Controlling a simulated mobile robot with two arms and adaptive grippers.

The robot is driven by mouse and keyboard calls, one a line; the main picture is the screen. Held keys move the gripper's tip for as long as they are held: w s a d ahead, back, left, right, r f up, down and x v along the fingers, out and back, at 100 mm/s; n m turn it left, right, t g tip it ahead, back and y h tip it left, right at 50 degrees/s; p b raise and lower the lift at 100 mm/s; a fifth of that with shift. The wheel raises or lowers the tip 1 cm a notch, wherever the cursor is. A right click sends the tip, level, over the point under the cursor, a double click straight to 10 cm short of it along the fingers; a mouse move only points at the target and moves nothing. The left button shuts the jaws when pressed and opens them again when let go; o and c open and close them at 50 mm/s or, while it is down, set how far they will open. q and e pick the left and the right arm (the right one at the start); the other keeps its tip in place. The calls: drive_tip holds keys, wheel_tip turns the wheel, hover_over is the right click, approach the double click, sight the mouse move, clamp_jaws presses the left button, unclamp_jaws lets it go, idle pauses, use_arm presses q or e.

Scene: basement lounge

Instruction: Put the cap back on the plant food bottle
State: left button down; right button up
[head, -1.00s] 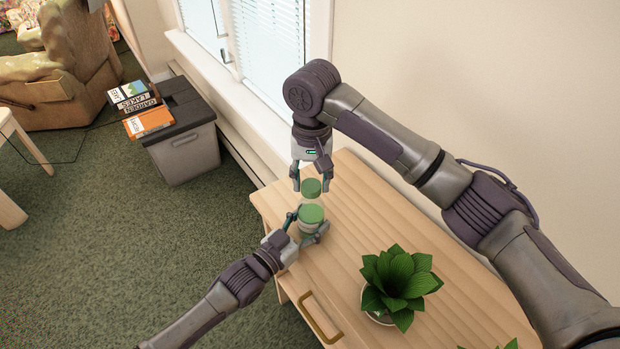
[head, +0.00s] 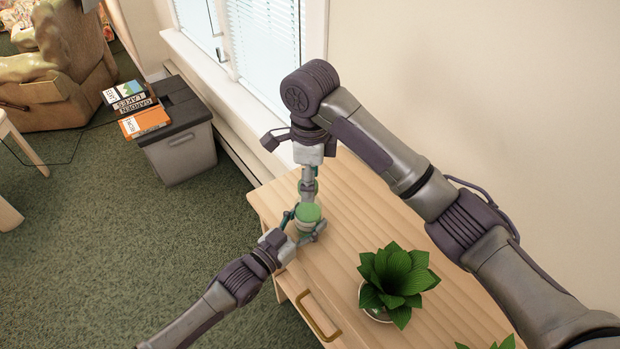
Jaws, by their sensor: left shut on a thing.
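The plant food bottle (head: 308,214) has a round green top and a pale body, and stands near the dresser's far left corner. My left gripper (head: 305,230) is shut on it, fingers on either side of the body. My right gripper (head: 308,190) points down just above and behind the bottle, seen edge-on, so its finger opening is not clear. The smaller green cap does not show clearly; the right fingers cover the place above the bottle, and I cannot tell whether they hold it.
A leafy potted plant (head: 395,284) stands on the wooden dresser (head: 350,215), with another plant's leaves at the bottom edge. A window (head: 262,45) and wall border the far side. A grey bin (head: 185,150) with books stands on the carpet.

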drive_tip(key=shift+o, duration=0.4)
drive_tip(key=shift+r, duration=2.2)
drive_tip(key=shift+c, duration=0.5)
